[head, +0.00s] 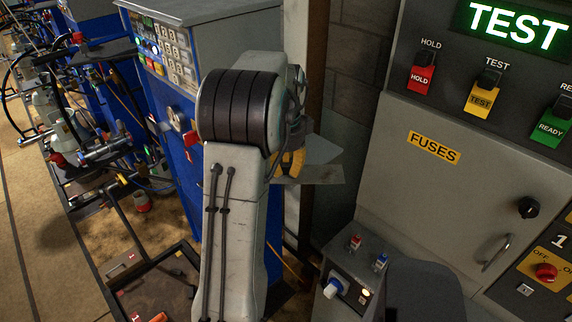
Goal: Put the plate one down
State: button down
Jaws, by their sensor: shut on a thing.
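A thin grey metal plate (322,173) shows in the head view right of the middle, sticking out to the right from behind my arm. My gripper (291,163), with black and yellow parts, is mostly hidden by my own arm. It is shut on the plate and holds it off the ground. The left part of the plate and the fingertips are hidden. No marking that names the plate can be read.
A blue cabinet (177,145) with a keypad stands left of my arm. A grey control panel (400,200) with buttons and a FUSES label fills the right. A dark tray (165,285) with parts lies low left. Cluttered machinery (90,140) stands further left.

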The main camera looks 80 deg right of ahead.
aim_at(286, 165)
dwell(0.3)
jog(key=c, duration=1.1)
grip_release()
jog(key=shift+c, duration=0.2)
notch_tip(286, 165, up, 5)
jog(key=shift+a+b, duration=0.1)
jog(key=shift+b, duration=0.6)
notch_tip(286, 165, up, 7)
jog(key=b, duration=0.2)
jog(key=shift+a+b, duration=0.2)
jog(key=shift+b, duration=0.2)
